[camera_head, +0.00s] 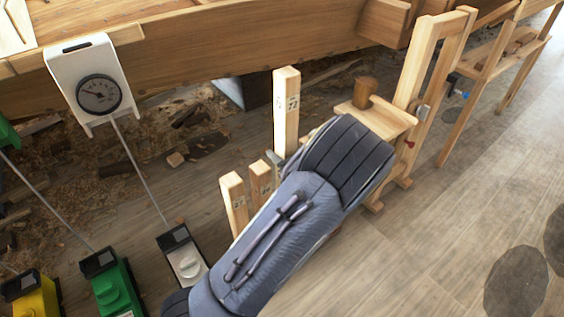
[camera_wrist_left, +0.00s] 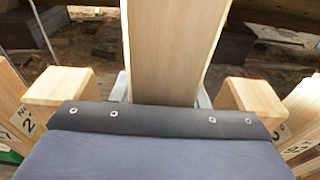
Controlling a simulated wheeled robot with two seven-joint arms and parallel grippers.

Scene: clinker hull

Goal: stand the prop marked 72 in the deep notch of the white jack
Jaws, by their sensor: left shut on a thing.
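In the left wrist view the prop (camera_wrist_left: 172,50) stands between the two grey fingers. A white jack (camera_head: 186,262) with a dark top stands on the floor at lower left. A thin rod or cable runs from it up to a white dial gauge (camera_head: 97,94) against the hull. I cannot make out the jack's notches. My right gripper is not in view.
Shorter wooden props (camera_head: 234,203) stand close left of my gripper. A green jack (camera_head: 113,290) and a yellow jack (camera_head: 31,297) stand left of the white one. A wooden stand (camera_head: 383,120) is at right. Shavings cover the floor under the hull (camera_head: 220,45).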

